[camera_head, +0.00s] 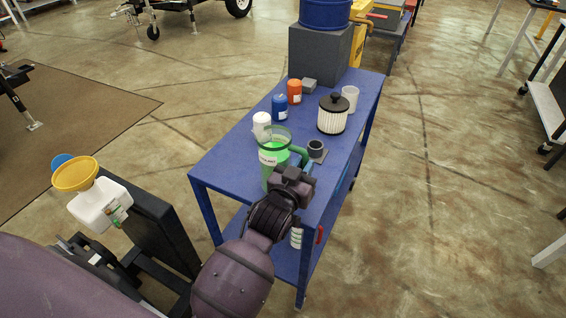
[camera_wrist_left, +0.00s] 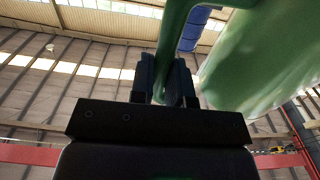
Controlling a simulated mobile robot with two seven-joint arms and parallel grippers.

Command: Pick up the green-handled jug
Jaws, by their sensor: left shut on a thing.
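The green-handled jug (camera_head: 270,157) is a clear measuring jug with a green rim, green handle and a pale label. In the head view it is upright at the near part of the blue table (camera_head: 226,166); I cannot tell whether its base touches the top. My left gripper (camera_head: 301,170) is at the jug's right side, at the handle. In the left wrist view the left gripper (camera_wrist_left: 166,82) is shut on the green handle (camera_wrist_left: 177,40), with the jug's body (camera_wrist_left: 255,60) at the right. My right gripper does not show.
On the blue table stand a white bottle (camera_head: 261,121), a blue can (camera_head: 280,107), an orange can (camera_head: 295,91), a white-and-black filter (camera_head: 333,114), a white cup (camera_head: 350,98) and a small dark cup (camera_head: 316,147). A grey box (camera_head: 318,55) is at the far end.

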